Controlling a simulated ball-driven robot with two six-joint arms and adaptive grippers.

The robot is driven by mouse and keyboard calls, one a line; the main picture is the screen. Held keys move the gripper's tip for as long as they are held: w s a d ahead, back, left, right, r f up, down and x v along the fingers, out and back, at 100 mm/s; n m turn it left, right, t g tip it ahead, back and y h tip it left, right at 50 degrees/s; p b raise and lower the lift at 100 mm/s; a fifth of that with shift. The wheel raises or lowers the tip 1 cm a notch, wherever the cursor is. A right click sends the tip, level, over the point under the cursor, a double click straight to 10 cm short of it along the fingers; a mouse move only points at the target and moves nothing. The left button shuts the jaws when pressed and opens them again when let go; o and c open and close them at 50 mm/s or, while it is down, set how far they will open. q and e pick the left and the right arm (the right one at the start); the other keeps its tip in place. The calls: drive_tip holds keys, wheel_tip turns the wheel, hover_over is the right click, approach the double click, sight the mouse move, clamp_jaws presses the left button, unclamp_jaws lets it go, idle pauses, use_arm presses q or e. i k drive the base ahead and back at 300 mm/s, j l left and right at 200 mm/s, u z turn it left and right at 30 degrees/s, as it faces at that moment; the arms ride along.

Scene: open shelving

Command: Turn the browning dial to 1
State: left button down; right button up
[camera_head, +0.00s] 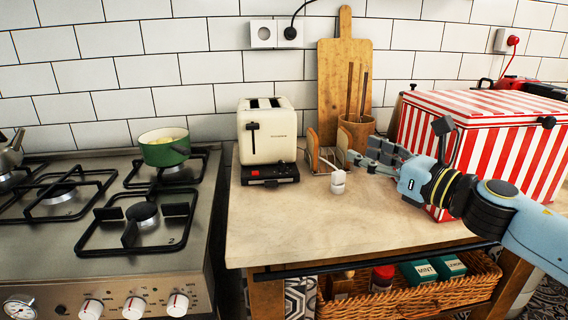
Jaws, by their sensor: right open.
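A cream toaster (267,134) stands upright at the left end of the counter, with a dark lever slot on its front. Its black base panel (270,173) carries a red button (256,173) and small dark controls to the right of it. The browning dial and its marks are too small to tell apart there. My right gripper (409,143) is open and empty above the right part of the counter, apart from the toaster and well to its right. My left gripper is not in view.
A wooden utensil cup (356,133) and red-striped box (493,133) are farther right. The stove with a green pot (164,148) is left. The front counter (310,228) is clear.

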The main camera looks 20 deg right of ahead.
sight(282, 167)
drive_tip(key=i+j, duration=0.2)
drive_tip(key=i, duration=0.65)
